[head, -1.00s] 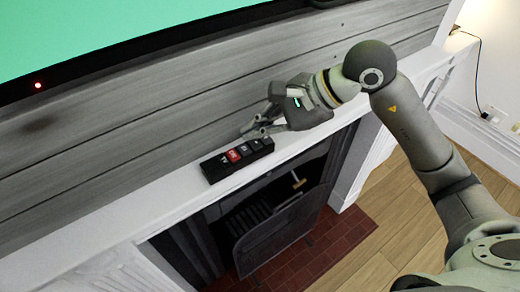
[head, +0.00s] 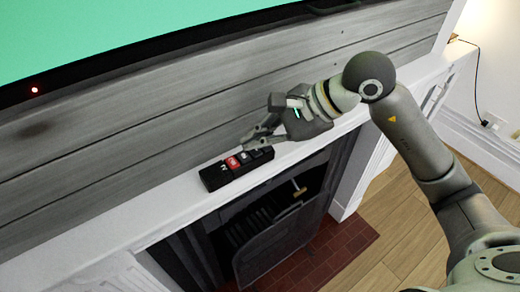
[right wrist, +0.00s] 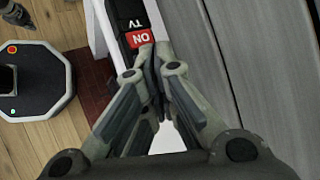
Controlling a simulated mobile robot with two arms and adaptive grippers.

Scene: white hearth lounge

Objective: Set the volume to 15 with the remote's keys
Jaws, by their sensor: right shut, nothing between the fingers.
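The remote (head: 222,177) is a black bar lying on the white mantel. It has a red key (head: 233,162) near its left part and dark keys to the right. My right gripper (head: 246,146) is shut and empty, its fingertips at the remote's right part, above or on the dark keys; I cannot tell whether they touch. In the right wrist view, the red "ON" key (right wrist: 140,38) and the "TV" marking show just beyond the shut fingertips (right wrist: 152,52), which hide the other keys.
The white mantel (head: 100,230) is clear left of the remote. A grey plank wall (head: 130,125) rises behind it. Below are the dark fireplace (head: 265,220) and red brick hearth (head: 345,245). A cable (head: 478,85) hangs at the right.

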